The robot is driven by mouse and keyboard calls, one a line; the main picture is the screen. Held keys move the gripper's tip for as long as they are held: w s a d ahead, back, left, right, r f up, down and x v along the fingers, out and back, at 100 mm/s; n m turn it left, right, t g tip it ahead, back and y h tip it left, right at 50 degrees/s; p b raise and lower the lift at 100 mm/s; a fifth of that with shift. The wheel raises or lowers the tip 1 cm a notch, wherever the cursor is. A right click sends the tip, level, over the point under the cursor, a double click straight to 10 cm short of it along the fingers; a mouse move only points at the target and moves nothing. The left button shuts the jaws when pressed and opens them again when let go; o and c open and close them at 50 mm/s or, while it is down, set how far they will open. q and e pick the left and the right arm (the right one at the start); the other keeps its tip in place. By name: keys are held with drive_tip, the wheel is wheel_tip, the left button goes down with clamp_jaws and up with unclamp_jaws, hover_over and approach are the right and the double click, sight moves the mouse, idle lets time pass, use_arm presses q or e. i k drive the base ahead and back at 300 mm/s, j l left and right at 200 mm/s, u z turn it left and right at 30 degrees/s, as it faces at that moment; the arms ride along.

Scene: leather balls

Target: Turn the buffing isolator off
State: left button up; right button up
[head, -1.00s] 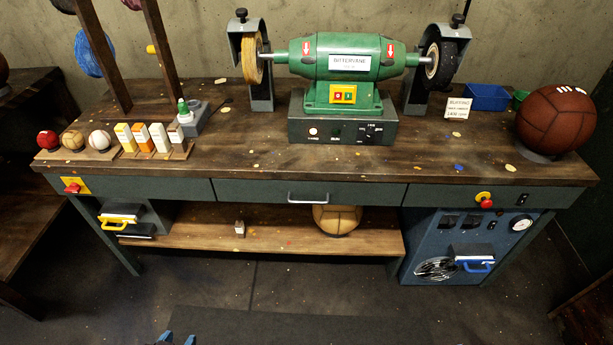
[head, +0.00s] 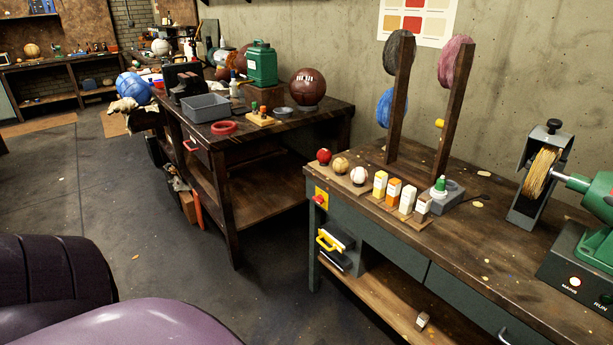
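The red rotary knob on a yellow plate (head: 320,199), which looks like the isolator, is on the left front corner of the buffing bench (head: 385,245). The knob's position is too small to read. The green buffing machine (head: 597,205) is cut off at the right edge. Neither of my grippers shows in the head view.
A yellow-handled box (head: 330,243) hangs below the knob. Balls and small cartons (head: 394,194) stand on the bench above. Another dark wooden table (head: 240,135) with a grey tray (head: 207,107) stands to the left. Open floor (head: 180,235) lies in front of it.

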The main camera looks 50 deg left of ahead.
sight(319, 199)
drive_tip(key=u, duration=1.45)
drive_tip(key=i+j+z, duration=0.1)
drive_tip(key=j, duration=0.2)
drive_tip(key=i+j, duration=0.1)
drive_tip(key=j, duration=0.2)
drive_tip(key=i+j+z, duration=0.15)
drive_tip(key=j, duration=0.2)
